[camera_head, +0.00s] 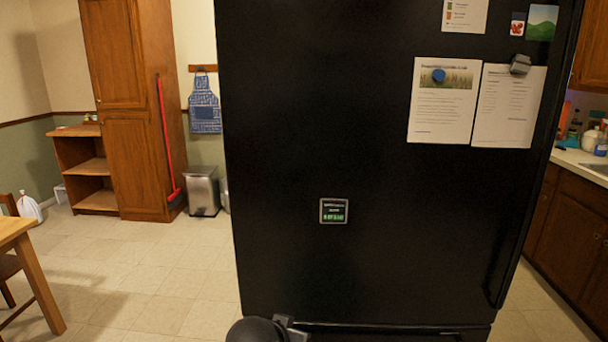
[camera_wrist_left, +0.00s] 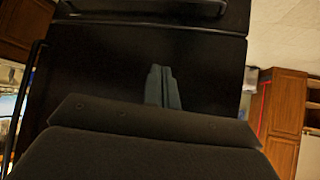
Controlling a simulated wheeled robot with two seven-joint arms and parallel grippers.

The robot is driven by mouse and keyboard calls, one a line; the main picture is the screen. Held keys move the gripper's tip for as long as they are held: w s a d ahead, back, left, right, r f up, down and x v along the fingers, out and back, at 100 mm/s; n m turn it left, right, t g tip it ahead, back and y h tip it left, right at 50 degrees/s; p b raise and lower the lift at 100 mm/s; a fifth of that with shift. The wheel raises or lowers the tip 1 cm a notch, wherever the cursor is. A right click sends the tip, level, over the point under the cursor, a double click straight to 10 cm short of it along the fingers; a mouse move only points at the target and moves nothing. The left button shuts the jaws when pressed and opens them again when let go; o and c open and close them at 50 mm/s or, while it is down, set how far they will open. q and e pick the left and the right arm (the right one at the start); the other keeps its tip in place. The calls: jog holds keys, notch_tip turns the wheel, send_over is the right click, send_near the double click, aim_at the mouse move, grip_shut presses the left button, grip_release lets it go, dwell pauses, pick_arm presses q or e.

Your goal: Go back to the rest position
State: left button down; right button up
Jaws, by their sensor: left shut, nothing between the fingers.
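My left gripper (camera_wrist_left: 160,72) shows in the left wrist view with its two grey fingers together and nothing between them. The fingers point toward the black fridge front (camera_wrist_left: 100,65), and I cannot tell how far they are from it. In the head view, a rounded black part of my arm (camera_head: 256,331) shows at the bottom edge, in front of the lower fridge. The left fingers cannot be made out there. My right gripper is in neither view.
The large black fridge (camera_head: 330,130) fills the middle of the head view. The tiled floor (camera_head: 150,270) at the left is open.

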pick_arm(q)
jog(key=s+a+f+n+g+y, duration=0.1)
jog(key=s+a+f+g, duration=0.2)
jog(key=s+f, duration=0.9)
jog(key=s+a+f+n+g+y+p, duration=0.1)
jog(key=s+a+f+g, duration=0.2)
jog(key=s+a+f, duration=0.5)
jog(key=s+f, duration=0.4)
jog(key=s, duration=0.6)
jog(key=shift+a+f+g, duration=0.2)
jog(key=shift+g, duration=0.1)
jog(key=shift+s, duration=0.1)
